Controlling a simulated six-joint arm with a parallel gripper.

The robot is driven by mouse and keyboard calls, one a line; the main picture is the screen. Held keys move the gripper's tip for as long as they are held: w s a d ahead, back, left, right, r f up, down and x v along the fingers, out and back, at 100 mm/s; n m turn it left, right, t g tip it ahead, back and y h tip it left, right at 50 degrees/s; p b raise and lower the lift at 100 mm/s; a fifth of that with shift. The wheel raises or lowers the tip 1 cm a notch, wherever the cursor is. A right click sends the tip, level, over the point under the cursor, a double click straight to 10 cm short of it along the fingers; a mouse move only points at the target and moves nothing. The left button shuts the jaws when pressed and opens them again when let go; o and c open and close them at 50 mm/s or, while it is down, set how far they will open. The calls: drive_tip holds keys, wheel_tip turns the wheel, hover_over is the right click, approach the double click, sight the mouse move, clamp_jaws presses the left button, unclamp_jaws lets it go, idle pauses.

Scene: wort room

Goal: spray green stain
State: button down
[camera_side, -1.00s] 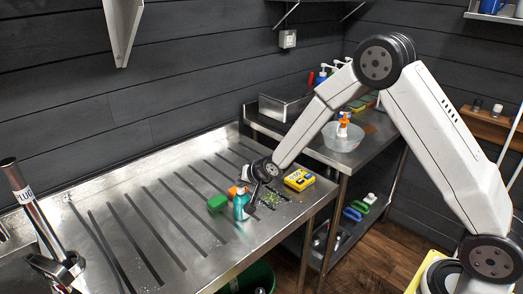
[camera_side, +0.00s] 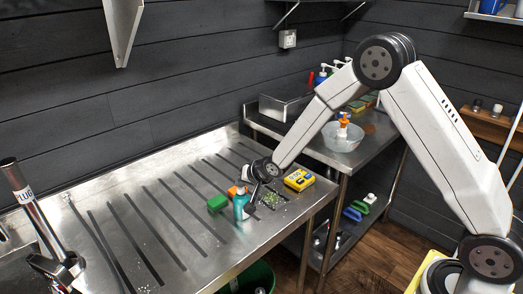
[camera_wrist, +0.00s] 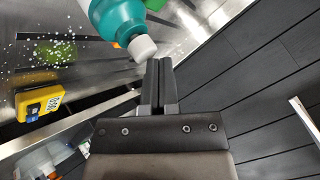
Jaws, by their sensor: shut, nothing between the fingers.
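A teal bottle (camera_side: 241,208) stands on the steel drainboard, and in the wrist view the teal bottle (camera_wrist: 118,18) shows a white cap (camera_wrist: 143,48). The green stain (camera_side: 271,198) is a speckled patch on the steel, right of the bottle. My gripper (camera_side: 251,208) is low beside the bottle, on its stain side. In the wrist view my gripper (camera_wrist: 159,65) has its fingers together with nothing between them, near the cap. I cannot tell whether they touch the cap.
A green block (camera_side: 217,203) and an orange item (camera_side: 235,190) lie left of and behind the bottle. A yellow box (camera_side: 299,180) sits right of the stain. The drainboard (camera_side: 150,215) is clear farther left. A clear bowl (camera_side: 343,140) stands on the side table.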

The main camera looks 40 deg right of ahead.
sight(243, 190)
drive_tip(key=shift+f, duration=0.55)
idle(0.4)
drive_tip(key=shift+r, duration=3.5)
drive_tip(key=shift+s, duration=0.1)
drive_tip(key=s+d+n+g+h, duration=0.1)
drive_tip(key=s+n+g, duration=0.5)
drive_tip(key=s, duration=2.1)
drive_tip(key=shift+s+d+f+n+g, duration=0.15)
drive_tip(key=shift+s+d+n+g, duration=0.15)
drive_tip(key=shift+d+n, duration=0.5)
